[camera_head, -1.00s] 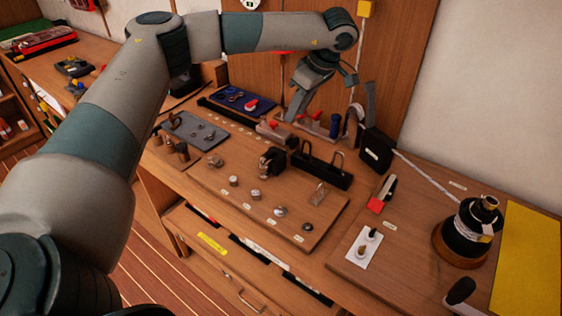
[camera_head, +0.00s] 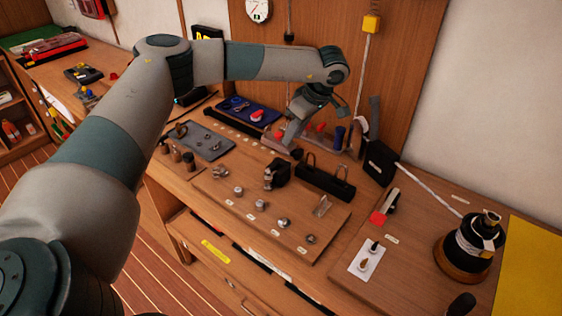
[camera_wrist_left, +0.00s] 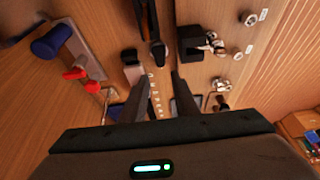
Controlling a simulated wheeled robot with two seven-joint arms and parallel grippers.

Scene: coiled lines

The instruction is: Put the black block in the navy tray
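The black block (camera_head: 277,173) stands on the brown board on the bench in the head view. I take the dark block with metal fittings in the left wrist view (camera_wrist_left: 190,43) to be the same one. The navy tray (camera_head: 233,103) lies behind it to the left, with a red item and ring-shaped pieces in it. My left gripper (camera_head: 291,141) is just behind the block, above the bench. In the wrist view its two fingers (camera_wrist_left: 155,98) are apart with nothing between them; the block is beyond the right finger.
A grey tray (camera_head: 218,151) with small parts lies left of the board. A long black holder (camera_head: 325,183) stands right of the block, and a black box (camera_head: 380,161) farther right. Small metal parts sit along the board's front. A rack with red and blue items (camera_head: 339,140) is behind.

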